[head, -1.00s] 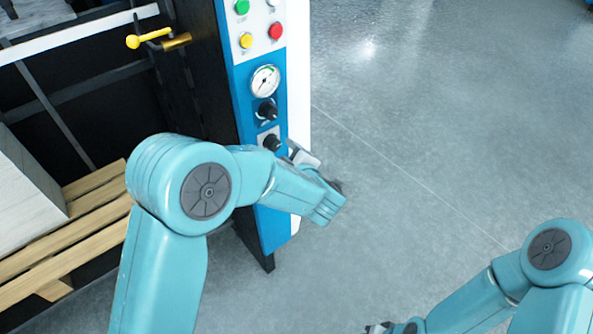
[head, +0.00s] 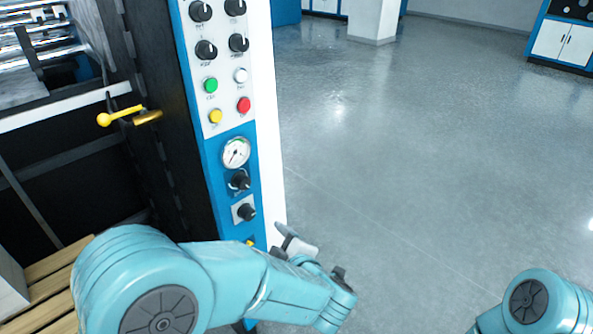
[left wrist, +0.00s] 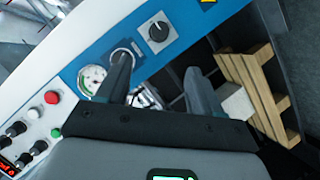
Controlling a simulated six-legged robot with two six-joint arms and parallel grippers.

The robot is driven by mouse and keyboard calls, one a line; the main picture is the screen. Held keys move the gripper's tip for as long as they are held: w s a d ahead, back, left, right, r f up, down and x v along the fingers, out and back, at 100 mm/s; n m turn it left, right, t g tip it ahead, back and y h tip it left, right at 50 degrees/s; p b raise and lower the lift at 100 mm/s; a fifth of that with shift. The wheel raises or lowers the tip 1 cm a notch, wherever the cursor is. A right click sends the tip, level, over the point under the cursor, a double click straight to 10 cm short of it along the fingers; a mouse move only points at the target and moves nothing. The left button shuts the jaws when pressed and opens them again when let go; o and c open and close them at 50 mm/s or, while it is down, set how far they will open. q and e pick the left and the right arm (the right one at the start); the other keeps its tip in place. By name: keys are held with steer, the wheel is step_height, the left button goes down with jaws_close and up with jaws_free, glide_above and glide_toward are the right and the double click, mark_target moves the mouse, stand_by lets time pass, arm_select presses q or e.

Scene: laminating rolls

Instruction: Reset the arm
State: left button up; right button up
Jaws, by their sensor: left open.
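My left arm comes in from the lower left in the head view. Its gripper (head: 312,258) is just right of the lower part of the machine's blue and white control panel (head: 230,130). In the left wrist view my left gripper (left wrist: 158,80) has its two dark fingers apart with nothing between them. Past the fingers, that view shows the panel's gauge (left wrist: 91,79) and a black knob (left wrist: 158,32). My right arm (head: 537,303) shows at the lower right of the head view; its gripper is out of the picture.
A yellow-knobbed lever (head: 120,116) sticks out at the machine's left side. A wooden pallet (head: 48,289) bears a grey-white stack (head: 10,288) at the lower left. Open grey floor (head: 410,150) lies right of the machine. A blue and white cabinet (head: 563,40) stands far right.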

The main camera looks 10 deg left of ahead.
arm_select(q)
steer(key=a+f+g+y, duration=0.1)
steer(key=a+f+g, duration=0.2)
steer(key=a+f, duration=0.75)
steer(key=s+a+f+m+g+h+p, duration=0.1)
steer(key=s+a+f+m+h, duration=0.15)
steer(key=f, duration=0.35)
steer(key=s+a+f+m+h, duration=0.2)
steer(key=s+f, duration=0.1)
steer(key=f, duration=0.3)
steer(key=s+d+f+m+g+h, duration=0.3)
steer(key=s+d+m+h, duration=0.1)
steer(key=s, duration=0.5)
steer(key=s+d+f+m+g+h, duration=0.3)
steer(key=s+d+m, duration=0.3)
steer(key=s+d, duration=0.3)
steer(key=shift+s+f+g+h, duration=0.15)
steer(key=shift+f+g+h, duration=0.25)
steer(key=shift+h, duration=0.45)
steer(key=shift+d, duration=0.1)
